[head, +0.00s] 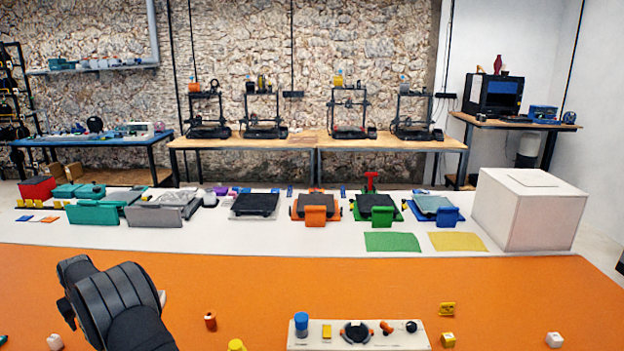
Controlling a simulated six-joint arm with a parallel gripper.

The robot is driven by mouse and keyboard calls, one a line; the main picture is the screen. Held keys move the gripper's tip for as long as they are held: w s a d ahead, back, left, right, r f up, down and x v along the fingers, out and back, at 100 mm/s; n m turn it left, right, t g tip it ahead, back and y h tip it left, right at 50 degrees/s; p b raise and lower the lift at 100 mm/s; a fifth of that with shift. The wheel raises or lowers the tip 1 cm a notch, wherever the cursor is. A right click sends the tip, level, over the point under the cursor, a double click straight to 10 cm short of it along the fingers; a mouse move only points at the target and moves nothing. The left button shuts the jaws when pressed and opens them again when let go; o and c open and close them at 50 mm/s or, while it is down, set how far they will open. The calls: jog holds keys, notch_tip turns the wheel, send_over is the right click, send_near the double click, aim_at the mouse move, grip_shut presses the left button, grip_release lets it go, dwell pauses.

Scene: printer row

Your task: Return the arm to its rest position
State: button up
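My black arm (105,300) shows at the lower left of the head view, as thick rounded links over the orange surface (260,285). No fingertips can be made out, so my gripper is not seen. No held object shows. The arm hides part of the orange surface and anything behind it.
A white board (415,341) with a blue cylinder (301,320) and small parts stands at the front. Printer-like stations line the white strip; a white box (530,210) stands right. The middle orange area is clear.

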jog(key=shift+f, duration=0.9)
jog(key=v, duration=1.2)
jog(key=x, duration=1.2)
jog(key=shift+f, duration=0.25)
notch_tip(320, 180, up, 5)
jog(key=shift+w+d+f, duration=0.1)
jog(key=shift+d, duration=0.05)
jog(key=w+d+r, duration=0.4)
jog(key=d+r, duration=0.3)
jog(key=d, duration=0.4)
jog(key=w+d+f, duration=0.3)
jog(key=d, duration=0.9)
jog(key=w+d+f, duration=0.2)
jog(key=d+f, duration=0.1)
jog(key=d, duration=0.9)
jog(key=a+f, duration=0.3)
jog(key=a, duration=0.2)
jog(key=shift+a, duration=0.4)
jog(key=shift+r, duration=0.1)
